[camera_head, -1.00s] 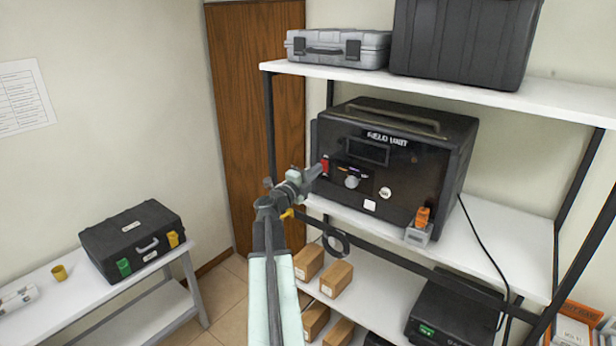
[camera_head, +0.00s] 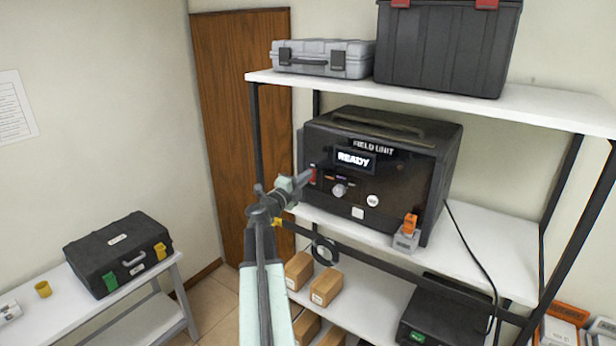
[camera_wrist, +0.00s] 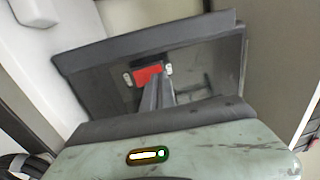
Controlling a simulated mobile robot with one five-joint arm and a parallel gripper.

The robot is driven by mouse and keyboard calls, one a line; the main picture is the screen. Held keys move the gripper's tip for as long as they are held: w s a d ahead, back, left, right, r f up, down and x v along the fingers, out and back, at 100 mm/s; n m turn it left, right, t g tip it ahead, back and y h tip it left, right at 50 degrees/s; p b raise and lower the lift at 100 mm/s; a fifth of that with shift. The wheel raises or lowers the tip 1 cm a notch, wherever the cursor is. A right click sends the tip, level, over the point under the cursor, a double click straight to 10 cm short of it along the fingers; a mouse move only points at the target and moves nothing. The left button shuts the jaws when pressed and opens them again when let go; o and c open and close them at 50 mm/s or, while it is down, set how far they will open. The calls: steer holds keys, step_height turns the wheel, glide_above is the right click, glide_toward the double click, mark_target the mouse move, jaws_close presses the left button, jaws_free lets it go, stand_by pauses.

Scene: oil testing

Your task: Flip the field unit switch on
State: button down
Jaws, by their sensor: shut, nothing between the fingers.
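The black field unit (camera_head: 425,190) stands on the middle shelf, and its display (camera_head: 354,160) reads "READY". Its red switch (camera_head: 314,177) is at the left of the front panel, and the red part also shows in the wrist view (camera_wrist: 148,75). My gripper (camera_head: 304,178) is shut and empty, with its tips close to the switch. In the wrist view my gripper (camera_wrist: 160,82) points at the panel just below and right of the red part. I cannot tell whether the tips touch the switch.
A grey case (camera_head: 322,58) and a black case (camera_head: 440,45) sit on the top shelf. An orange and grey item (camera_head: 406,238) stands at the shelf's front edge. Cardboard boxes (camera_head: 326,286) lie below. A black toolbox (camera_head: 118,255) is on the left table.

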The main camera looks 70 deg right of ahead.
steer(key=w+a+r+p, duration=0.1)
steer(key=w+a, duration=0.2)
steer(key=a, duration=0.9)
steer(key=shift+a+r, duration=0.3)
steer(key=shift+r, duration=0.05)
steer(key=shift+w, duration=0.1)
